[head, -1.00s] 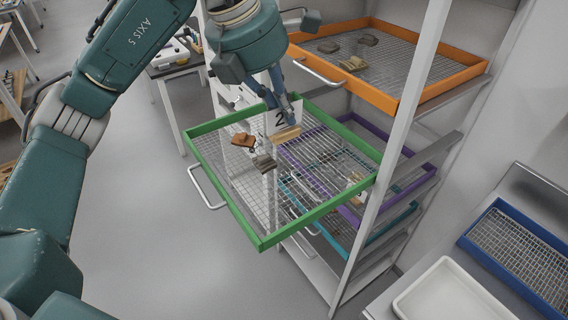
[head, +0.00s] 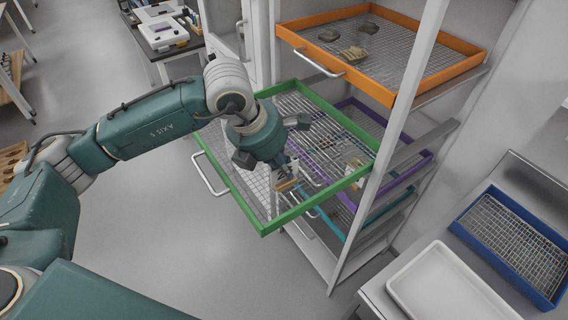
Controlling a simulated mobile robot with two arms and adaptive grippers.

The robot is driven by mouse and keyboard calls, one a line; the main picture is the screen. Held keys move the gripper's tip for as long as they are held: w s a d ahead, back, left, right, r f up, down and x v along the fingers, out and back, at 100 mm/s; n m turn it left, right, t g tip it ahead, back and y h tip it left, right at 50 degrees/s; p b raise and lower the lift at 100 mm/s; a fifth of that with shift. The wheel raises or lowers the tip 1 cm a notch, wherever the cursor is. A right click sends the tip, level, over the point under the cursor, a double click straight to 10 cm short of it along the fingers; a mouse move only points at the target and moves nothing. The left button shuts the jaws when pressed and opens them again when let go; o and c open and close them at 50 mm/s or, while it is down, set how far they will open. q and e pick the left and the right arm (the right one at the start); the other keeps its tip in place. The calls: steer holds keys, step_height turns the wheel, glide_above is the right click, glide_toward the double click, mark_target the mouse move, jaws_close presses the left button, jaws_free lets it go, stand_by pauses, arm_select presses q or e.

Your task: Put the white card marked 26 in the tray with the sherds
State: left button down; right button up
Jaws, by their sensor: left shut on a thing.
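My left gripper (head: 286,174) points down over the green-rimmed mesh tray (head: 318,208), which is pulled out of the rack. It is shut on the white card (head: 294,168), of which only a small pale part shows. A tan strip (head: 287,186) is at the card's lower edge. The number cannot be read now. The card is over the front part of the green tray; whether it touches the mesh I cannot tell. My right gripper is not in view.
An orange tray (head: 395,99) above holds sherds (head: 354,53). A purple tray (head: 414,172) and a teal tray (head: 380,207) sit lower. The rack's upright post (head: 390,140) stands right of the green tray. A white tub (head: 445,288) and blue tray (head: 513,245) are at right.

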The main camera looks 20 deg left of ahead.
arm_select(q)
steer(key=shift+f+b, duration=0.15)
steer(key=shift+b, duration=0.15)
steer(key=c, duration=1.9)
jaws_free()
steer(key=shift+c, duration=0.2)
steer(key=shift+r+p, duration=0.35)
steer(key=shift+a+r+b, duration=0.15)
steer(key=shift+r+b, duration=0.15)
steer(key=shift+b, duration=0.05)
steer(key=b+v, duration=0.2)
steer(key=v, duration=0.9)
steer(key=shift+s, duration=0.15)
